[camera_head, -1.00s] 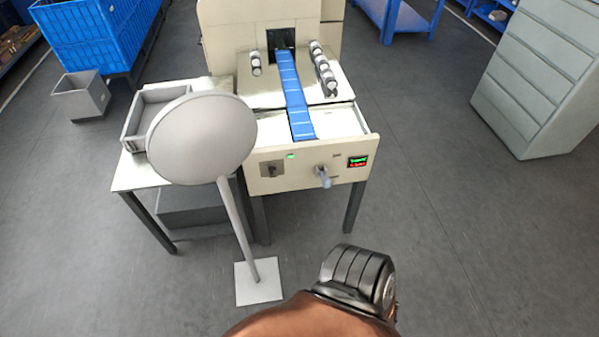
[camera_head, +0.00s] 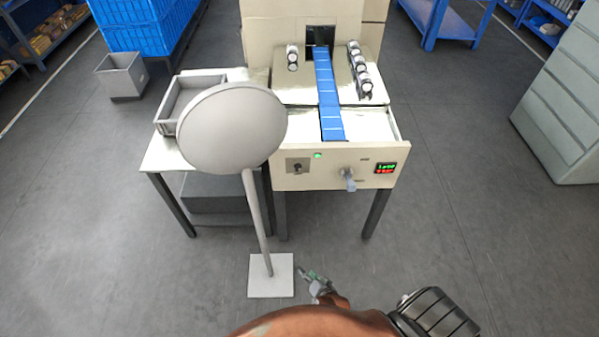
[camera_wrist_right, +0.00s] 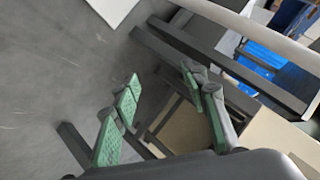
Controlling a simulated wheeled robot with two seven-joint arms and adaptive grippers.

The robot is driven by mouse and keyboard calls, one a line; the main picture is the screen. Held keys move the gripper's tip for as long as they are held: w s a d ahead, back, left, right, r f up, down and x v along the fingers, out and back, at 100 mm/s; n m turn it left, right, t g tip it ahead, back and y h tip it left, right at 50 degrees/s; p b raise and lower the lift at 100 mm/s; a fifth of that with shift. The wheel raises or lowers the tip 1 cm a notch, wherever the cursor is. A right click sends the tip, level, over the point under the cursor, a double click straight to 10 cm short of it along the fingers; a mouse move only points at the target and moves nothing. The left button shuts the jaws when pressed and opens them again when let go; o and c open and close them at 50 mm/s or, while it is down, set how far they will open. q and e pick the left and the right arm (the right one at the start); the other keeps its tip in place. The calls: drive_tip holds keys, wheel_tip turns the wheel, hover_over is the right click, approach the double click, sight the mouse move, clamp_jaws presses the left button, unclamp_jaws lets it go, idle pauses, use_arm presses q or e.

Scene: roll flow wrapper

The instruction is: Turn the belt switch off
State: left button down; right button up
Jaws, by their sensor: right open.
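The cream wrapper machine's front panel (camera_head: 335,180) carries a small dark switch on a grey plate (camera_head: 297,167). To its right are a lit green lamp (camera_head: 318,155) and a larger grey lever handle (camera_head: 348,178) pointing down. I cannot read which control is labelled as the belt switch. My right gripper (camera_head: 308,276) is low in front of the machine, beside the stand's base and well apart from the panel. In the right wrist view the gripper (camera_wrist_right: 163,84) is open, its green-padded fingers spread and empty. My left gripper is out of view.
A round grey disc on a pole (camera_head: 232,127) stands before the side table, left of the panel; its square base (camera_head: 271,276) is on the floor. A lit display (camera_head: 385,168) is at the panel's right. A blue belt (camera_head: 328,95) runs above.

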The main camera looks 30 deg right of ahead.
drive_tip(key=w+d+r+m+t+h, duration=0.35)
drive_tip(key=w+r+m, duration=0.45)
drive_tip(key=w+r, duration=0.7)
drive_tip(key=m+h, duration=0.6)
drive_tip(key=m, duration=0.6)
approach(297, 170)
drive_tip(key=w+d, duration=0.2)
drive_tip(key=shift+t+y, duration=0.45)
drive_tip(key=shift+t, duration=0.1)
drive_tip(key=b+x, duration=0.1)
drive_tip(key=x, duration=0.4)
drive_tip(key=shift+w+d+f+b, duration=0.15)
drive_tip(key=shift+w+b, duration=0.05)
drive_tip(key=shift+b, duration=0.15)
drive_tip(key=shift+w+d, duration=0.25)
drive_tip(key=shift+w, duration=0.1)
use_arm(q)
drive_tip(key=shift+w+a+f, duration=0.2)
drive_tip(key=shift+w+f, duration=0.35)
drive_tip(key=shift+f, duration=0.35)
use_arm(e)
drive_tip(key=shift+c, duration=0.2)
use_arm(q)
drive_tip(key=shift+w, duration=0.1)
use_arm(e)
drive_tip(key=shift+n, duration=0.3)
clamp_jaws()
